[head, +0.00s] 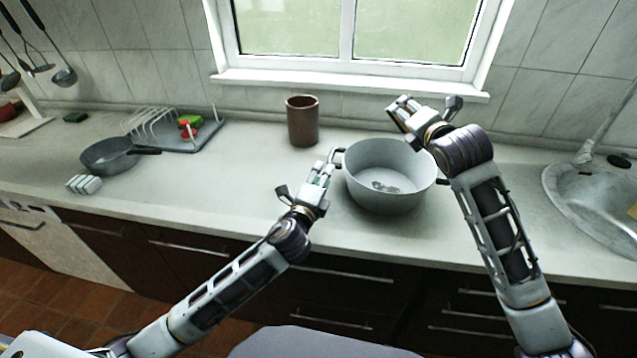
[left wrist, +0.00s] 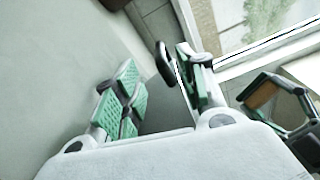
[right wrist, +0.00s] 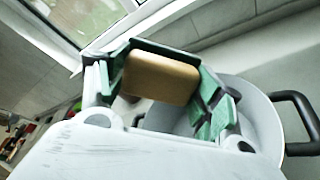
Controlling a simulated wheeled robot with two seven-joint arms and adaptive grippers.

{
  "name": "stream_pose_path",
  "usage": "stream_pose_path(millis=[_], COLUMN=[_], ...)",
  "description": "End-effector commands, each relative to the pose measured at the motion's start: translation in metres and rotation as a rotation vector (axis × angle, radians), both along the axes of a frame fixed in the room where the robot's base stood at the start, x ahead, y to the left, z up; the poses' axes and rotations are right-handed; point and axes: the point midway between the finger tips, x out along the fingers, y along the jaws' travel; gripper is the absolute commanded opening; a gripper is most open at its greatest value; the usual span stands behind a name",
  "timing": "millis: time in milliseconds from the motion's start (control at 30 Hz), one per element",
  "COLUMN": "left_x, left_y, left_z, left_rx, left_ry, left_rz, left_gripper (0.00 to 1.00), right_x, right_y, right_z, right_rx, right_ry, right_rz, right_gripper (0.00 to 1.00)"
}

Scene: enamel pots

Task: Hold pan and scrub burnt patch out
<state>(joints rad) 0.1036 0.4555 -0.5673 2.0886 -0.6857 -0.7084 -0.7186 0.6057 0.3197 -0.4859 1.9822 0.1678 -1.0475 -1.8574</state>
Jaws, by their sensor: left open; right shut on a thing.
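My left gripper (head: 325,171) is open beside the pan's left handle (head: 336,156). In the left wrist view, that dark handle (left wrist: 164,64) shows close to the fingers; I cannot tell whether they touch it. My right gripper (head: 420,112) is above the pan's back right rim. In the right wrist view it is shut on a tan-brown scrubbing block (right wrist: 160,79), with the pan (right wrist: 262,112) partly hidden behind.
A brown cup (head: 302,122) stands behind and left of the pan, near the window. A dark frying pan (head: 108,155), a dish rack (head: 165,128) and a small whitish ribbed item (head: 84,184) are at left. The sink (head: 592,205) is at right.

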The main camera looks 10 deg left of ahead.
Motion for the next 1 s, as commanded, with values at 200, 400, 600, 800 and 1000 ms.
stream_pose_path(millis=[200, 400, 600, 800, 1000], left_x=[0.021, 0.04, 0.059, 0.074, 0.08], left_y=[-0.002, -0.004, -0.006, -0.007, -0.008], left_z=[0.0, 0.0, -0.001, -0.001, -0.001], left_rx=[0.0, 0.0, 0.0, 0.0, 0.0], left_ry=[0.0, -0.001, 0.001, 0.0, 0.0], left_rz=[0.001, 0.001, 0.001, 0.0, 0.0], left_gripper=[0.41, 0.41, 0.41, 0.41, 0.41], right_x=[0.0, 0.0, 0.0, 0.0, 0.0], right_y=[0.0, 0.0, 0.0, 0.0, 0.0], right_z=[0.0, 0.0, 0.0, 0.0, 0.0], right_rx=[0.0, 0.0, 0.0, 0.0, 0.0], right_ry=[0.0, 0.0, 0.0, 0.0, 0.0], right_rz=[0.0, 0.0, 0.0, 0.0, 0.0], right_gripper=[0.47, 0.47, 0.47, 0.47, 0.47])
